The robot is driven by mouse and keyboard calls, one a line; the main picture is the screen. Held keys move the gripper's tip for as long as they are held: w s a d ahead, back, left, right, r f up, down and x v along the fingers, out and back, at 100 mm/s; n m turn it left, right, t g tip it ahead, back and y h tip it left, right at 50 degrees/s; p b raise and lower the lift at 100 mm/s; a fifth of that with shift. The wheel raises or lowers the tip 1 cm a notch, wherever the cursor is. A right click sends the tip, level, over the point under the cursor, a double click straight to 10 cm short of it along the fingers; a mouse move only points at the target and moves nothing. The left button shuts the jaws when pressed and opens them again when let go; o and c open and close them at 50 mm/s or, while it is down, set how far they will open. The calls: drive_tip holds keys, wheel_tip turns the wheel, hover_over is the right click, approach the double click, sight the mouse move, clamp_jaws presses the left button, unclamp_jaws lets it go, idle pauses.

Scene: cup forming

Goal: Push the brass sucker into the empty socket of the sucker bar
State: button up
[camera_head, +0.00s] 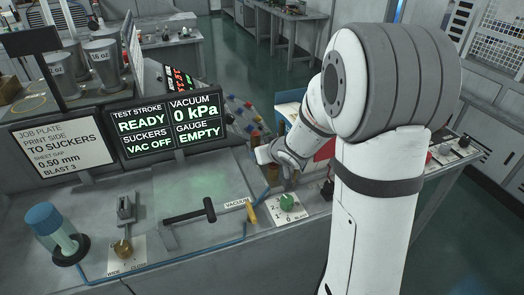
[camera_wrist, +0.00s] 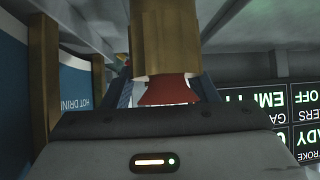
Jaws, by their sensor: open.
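In the wrist view, a brass sucker (camera_wrist: 165,38) with a red flared lip fills the upper middle, between two dark blue finger shapes. My gripper (camera_wrist: 166,98) is open around or just behind it; I cannot tell whether the fingers touch it. In the head view, my gripper (camera_head: 268,158) is low over the bench, just left of my forearm. A small brass piece (camera_head: 272,173) shows right below it. The sucker bar and its empty socket cannot be made out; my arm hides part of that area.
Brown upright posts (camera_wrist: 44,90) stand at the left in the wrist view. The status screen (camera_head: 165,122) reads VAC OFF, 0 kPa and EMPTY.

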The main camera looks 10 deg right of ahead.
drive_tip(key=p+v, duration=0.1)
drive_tip(key=v, duration=0.5)
drive_tip(key=shift+s+a, duration=0.1)
idle(0.3)
